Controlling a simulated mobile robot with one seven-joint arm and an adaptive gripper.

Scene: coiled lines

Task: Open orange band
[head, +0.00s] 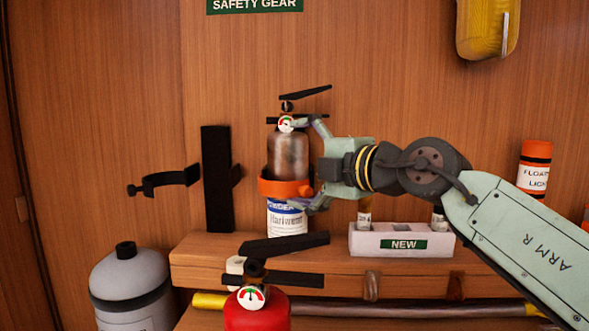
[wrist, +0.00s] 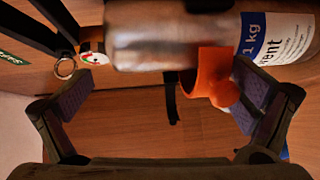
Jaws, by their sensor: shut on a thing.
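A worn silver fire extinguisher (head: 288,155) stands upright on the wooden shelf, with a black handle and a gauge on top. An orange band (head: 284,187) goes around its lower body, above a white and blue label. My gripper (head: 304,164) reaches in from the right, one finger near the extinguisher's neck, the other below the band. In the wrist view the band (wrist: 212,72) and its rounded orange lug lie against the right finger pad of my gripper (wrist: 166,104). The fingers are far apart. The extinguisher's far side is hidden.
An empty black clamp (head: 165,182) sticks out left of a black wall plate (head: 216,178). A red extinguisher (head: 257,308) and a grey cylinder (head: 131,290) stand in front.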

